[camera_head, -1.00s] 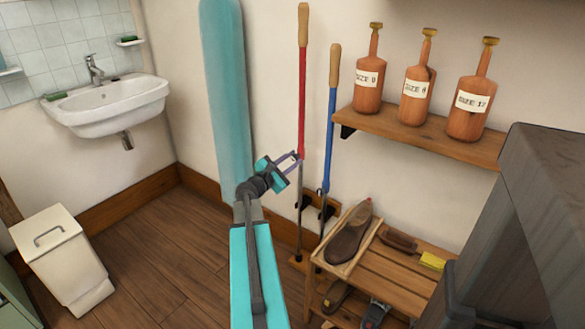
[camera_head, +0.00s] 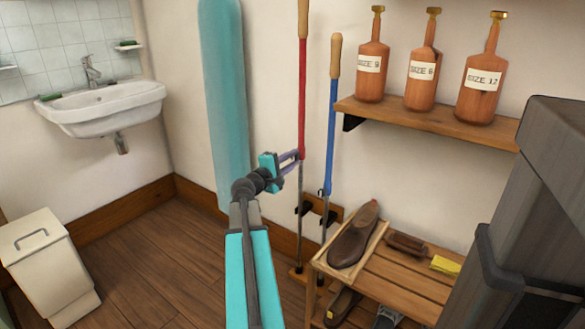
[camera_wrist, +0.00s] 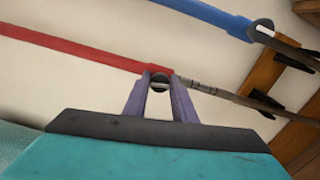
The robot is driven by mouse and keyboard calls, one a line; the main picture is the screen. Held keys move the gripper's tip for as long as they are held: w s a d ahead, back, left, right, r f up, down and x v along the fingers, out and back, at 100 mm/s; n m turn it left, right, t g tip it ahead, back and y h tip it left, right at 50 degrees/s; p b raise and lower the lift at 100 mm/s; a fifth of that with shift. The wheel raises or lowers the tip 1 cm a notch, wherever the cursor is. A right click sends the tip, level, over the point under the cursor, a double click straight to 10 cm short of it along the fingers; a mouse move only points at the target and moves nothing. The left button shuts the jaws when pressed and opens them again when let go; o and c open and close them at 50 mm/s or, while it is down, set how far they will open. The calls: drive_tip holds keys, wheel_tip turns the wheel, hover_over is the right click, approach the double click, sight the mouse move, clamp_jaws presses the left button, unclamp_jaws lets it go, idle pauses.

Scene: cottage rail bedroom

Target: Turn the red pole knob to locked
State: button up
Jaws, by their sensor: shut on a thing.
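The red pole (camera_head: 302,95) stands upright against the wall, with a wooden grip at the top and a grey lower shaft. It also crosses the wrist view (camera_wrist: 90,54). Its small dark round knob (camera_wrist: 160,83) sits at the lower end of the red section, between my fingertips. My gripper (camera_head: 297,155) reaches the pole from the left and is shut on the knob; the fingers also show in the wrist view (camera_wrist: 160,88). The fingers partly cover the knob, and I cannot read any lock marking.
A blue pole (camera_head: 331,135) stands close to the right of the red one. A wall shelf (camera_head: 430,125) with bottle-shaped forms and a slatted rack (camera_head: 385,290) with shoe forms are further right. A teal upright panel (camera_head: 225,90) is left.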

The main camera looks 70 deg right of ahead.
drive_tip(key=shift+f+m+b, duration=0.1)
drive_tip(key=shift+m+b, duration=0.7)
drive_tip(key=shift+b, duration=0.05)
drive_tip(key=o, duration=1)
drive_tip(key=shift+a, duration=0.15)
drive_tip(key=p+v, duration=0.3)
drive_tip(key=v, duration=1)
drive_tip(key=shift+w+a, duration=0.1)
drive_tip(key=shift+a, duration=0.15)
